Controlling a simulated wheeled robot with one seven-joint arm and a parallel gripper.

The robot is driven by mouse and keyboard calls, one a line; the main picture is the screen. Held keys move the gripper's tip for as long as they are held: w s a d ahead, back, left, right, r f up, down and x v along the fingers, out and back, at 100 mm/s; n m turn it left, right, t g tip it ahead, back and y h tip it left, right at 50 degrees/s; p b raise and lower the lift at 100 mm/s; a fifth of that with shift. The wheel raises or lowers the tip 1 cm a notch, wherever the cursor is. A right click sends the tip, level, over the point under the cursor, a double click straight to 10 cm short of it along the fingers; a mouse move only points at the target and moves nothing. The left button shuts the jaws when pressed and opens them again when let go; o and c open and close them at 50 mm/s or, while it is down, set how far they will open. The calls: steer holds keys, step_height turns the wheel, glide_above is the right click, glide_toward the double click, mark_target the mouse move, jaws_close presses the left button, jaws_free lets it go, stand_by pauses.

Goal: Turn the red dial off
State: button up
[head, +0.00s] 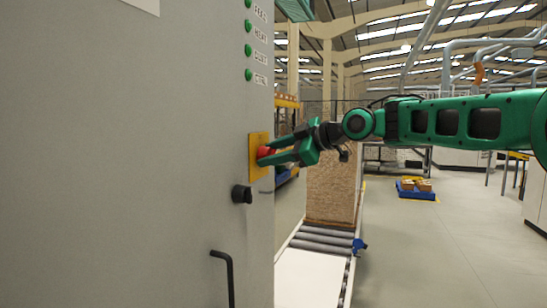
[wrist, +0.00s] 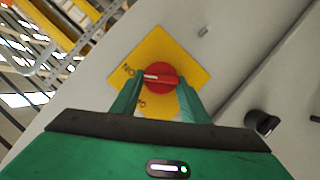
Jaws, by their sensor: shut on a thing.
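The red dial (wrist: 160,77) sits on a yellow plate (wrist: 186,56) on the grey cabinet (head: 190,120). In the wrist view a white line on the dial points toward the lettering at the plate's left corner, which seems to read "ON"; more lettering below it is partly hidden. My green gripper (wrist: 157,86) is shut on the red dial, one finger on each side. In the head view my gripper (head: 268,155) reaches in from the right, and the dial (head: 263,152) shows partly between its fingers on the yellow plate (head: 254,158).
A black knob (head: 242,194) sits below the plate, and a black handle (head: 228,275) lower down. Green lights (head: 248,50) line the cabinet above. A roller conveyor (head: 325,240) with a stack of boards (head: 331,190) stands behind. Open floor lies to the right.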

steer(key=n+t, duration=0.1)
steer(key=n, duration=0.1)
steer(key=n+t, duration=0.1)
steer(key=n, duration=0.1)
steer(key=shift+s+f, duration=0.2)
steer(key=shift+f, duration=0.15)
steer(key=n+t, duration=0.1)
steer(key=n, duration=0.1)
steer(key=n+t+y, duration=0.1)
steer(key=n, duration=0.1)
steer(key=shift+a+f+n, duration=0.1)
steer(key=shift+f+n, duration=0.2)
steer(key=shift+f, duration=0.05)
steer(key=shift+s, duration=0.1)
steer(key=o, duration=1.1)
steer(key=shift+c, duration=0.2)
steer(key=v, duration=1)
steer(key=shift+s+d+f, duration=0.2)
steer(key=shift+d+f, duration=0.05)
